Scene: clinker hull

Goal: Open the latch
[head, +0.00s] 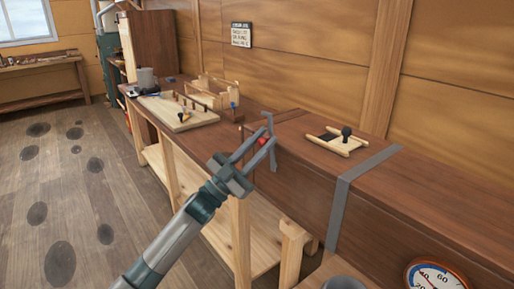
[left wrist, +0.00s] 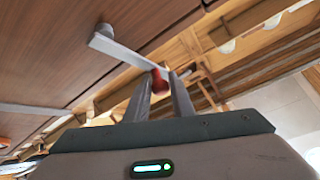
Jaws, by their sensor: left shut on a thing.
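The latch is a pale grey bar (left wrist: 125,52) with a round pivot (left wrist: 104,29) at one end and a red knob (left wrist: 159,80) at the other. It is mounted on the brown wooden side of the bench box. In the head view the red knob (head: 264,141) shows between the fingers of my left gripper (head: 262,143), at the box's near left corner. My left gripper, also in the left wrist view (left wrist: 162,84), is shut on the knob. The fingers hide part of the knob and bar. My right gripper is not in view.
A board with small tools (head: 180,112) and a wooden rack (head: 213,92) stand farther left. A round gauge (head: 435,275) is at lower right.

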